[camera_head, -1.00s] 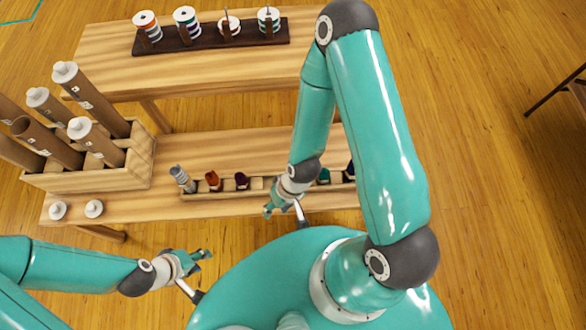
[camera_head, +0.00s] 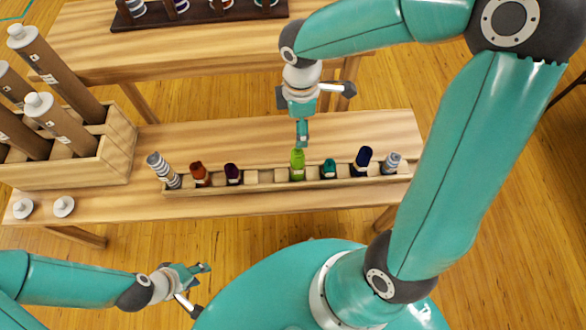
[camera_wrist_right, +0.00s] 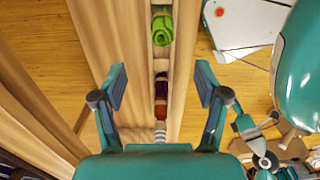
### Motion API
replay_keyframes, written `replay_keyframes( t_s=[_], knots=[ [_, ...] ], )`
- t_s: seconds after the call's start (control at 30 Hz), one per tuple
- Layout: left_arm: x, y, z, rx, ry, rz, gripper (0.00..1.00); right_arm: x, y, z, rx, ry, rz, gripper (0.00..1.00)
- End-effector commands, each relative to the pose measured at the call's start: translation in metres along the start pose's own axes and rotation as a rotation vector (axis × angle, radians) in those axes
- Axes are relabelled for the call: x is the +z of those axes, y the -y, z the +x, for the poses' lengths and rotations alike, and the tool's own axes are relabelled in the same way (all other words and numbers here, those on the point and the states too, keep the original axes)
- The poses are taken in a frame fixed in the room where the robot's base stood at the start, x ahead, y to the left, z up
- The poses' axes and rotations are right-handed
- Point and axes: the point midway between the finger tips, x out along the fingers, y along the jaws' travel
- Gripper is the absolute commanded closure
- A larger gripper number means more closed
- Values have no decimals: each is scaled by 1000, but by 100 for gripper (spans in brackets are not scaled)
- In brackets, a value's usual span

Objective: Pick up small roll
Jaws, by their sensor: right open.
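Several small rolls stand in a narrow wooden tray (camera_head: 265,188) on the near bench: a tall grey striped roll (camera_head: 163,170), an orange-brown roll (camera_head: 200,174), a dark purple roll (camera_head: 232,174), a lime green roll (camera_head: 297,165), a teal roll (camera_head: 329,168), a navy roll (camera_head: 363,159) and a short grey striped roll (camera_head: 392,162). My right gripper (camera_head: 302,135) is just behind the green roll in the head view. In the right wrist view, my gripper (camera_wrist_right: 161,83) is open and empty, with the green roll (camera_wrist_right: 161,28) beyond its fingertips. My left gripper (camera_head: 205,268) hangs before the bench; its finger gap is unclear.
A wooden crate (camera_head: 118,150) of tall brown tubes stands at the left of the bench. Two white round pieces (camera_head: 63,206) lie before it. A dark rack (camera_head: 200,17) of spools is on the rear bench. The bench behind the tray is largely clear.

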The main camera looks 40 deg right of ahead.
Motion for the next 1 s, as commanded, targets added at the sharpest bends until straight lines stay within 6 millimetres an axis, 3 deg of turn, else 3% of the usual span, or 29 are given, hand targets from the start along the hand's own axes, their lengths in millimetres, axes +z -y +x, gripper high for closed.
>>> replay_keyframes(
  t_s=[0.2,0.4,0.73,1.0],
  knots=[
    [0,4,12,0,-1,0,60,0,2,50,-8,1,3,27],
    [0,8,22,0,0,0,60,0,2,88,-6,0,3,27],
    [0,10,27,0,0,0,60,-1,2,111,-7,-1,4,27],
    [0,14,40,0,0,0,60,-4,2,148,-7,-1,4,27]
  ],
)
